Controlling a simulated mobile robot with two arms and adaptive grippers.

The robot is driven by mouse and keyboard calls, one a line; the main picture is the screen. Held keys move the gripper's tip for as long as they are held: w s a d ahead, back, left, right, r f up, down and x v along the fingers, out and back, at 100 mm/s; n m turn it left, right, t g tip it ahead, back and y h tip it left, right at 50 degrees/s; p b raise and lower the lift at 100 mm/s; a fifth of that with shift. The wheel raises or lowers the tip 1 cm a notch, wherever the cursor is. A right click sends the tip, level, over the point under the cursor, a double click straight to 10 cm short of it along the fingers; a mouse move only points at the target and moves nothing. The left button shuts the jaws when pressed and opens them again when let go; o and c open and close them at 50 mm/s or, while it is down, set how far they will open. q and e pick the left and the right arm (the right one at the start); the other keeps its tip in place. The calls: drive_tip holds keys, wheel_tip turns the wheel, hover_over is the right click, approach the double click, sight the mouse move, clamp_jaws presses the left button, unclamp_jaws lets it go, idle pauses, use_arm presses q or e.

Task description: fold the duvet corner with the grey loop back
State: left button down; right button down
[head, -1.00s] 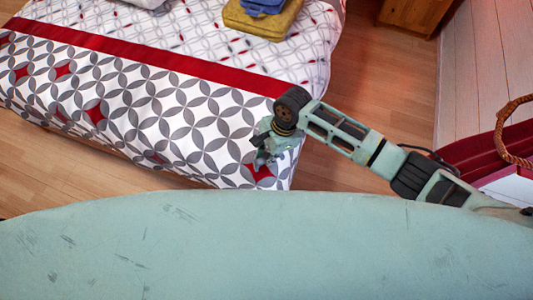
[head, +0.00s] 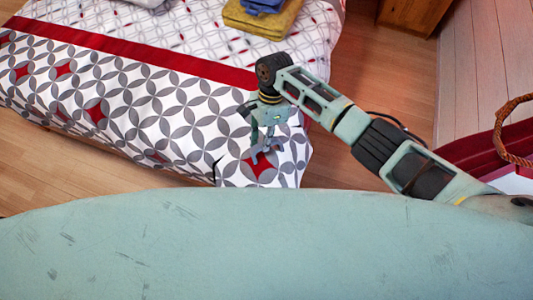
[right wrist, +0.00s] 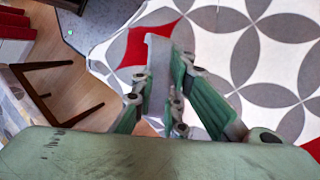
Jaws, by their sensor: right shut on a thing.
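The duvet (head: 140,112) is white with grey petal shapes, red diamonds and a red band, and it covers the bed. Its near right corner (head: 294,165) bulges outward, with a dark fold to the left of it. My right gripper (head: 266,150) is at this corner beside a red diamond. In the right wrist view its fingers (right wrist: 160,98) are shut on a pale grey strip, which looks like the grey loop (right wrist: 158,55); the patterned cloth lies behind it. The loop cannot be made out in the head view. My left gripper is not in view.
Folded mustard towels (head: 262,20) with a blue cloth on top lie at the far side of the bed. A wooden cabinet (head: 412,14) stands at the back right. Wooden floor (head: 355,75) is free right of the bed. A rope ring (head: 508,140) is at the right edge.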

drive_tip(key=shift+w, duration=0.1)
drive_tip(key=w+b, duration=0.1)
drive_tip(key=b, duration=0.1)
drive_tip(key=a+g+b, duration=0.1)
drive_tip(key=b, duration=0.1)
drive_tip(key=shift+w+r+h, duration=0.1)
drive_tip(key=shift+w+h, duration=0.2)
drive_tip(key=shift+w, duration=0.05)
drive_tip(key=shift+w+r+b, duration=0.1)
drive_tip(key=shift+r+b, duration=0.1)
drive_tip(key=shift+b, duration=0.1)
drive_tip(key=shift+d+r, duration=0.1)
drive_tip(key=shift+g, duration=0.3)
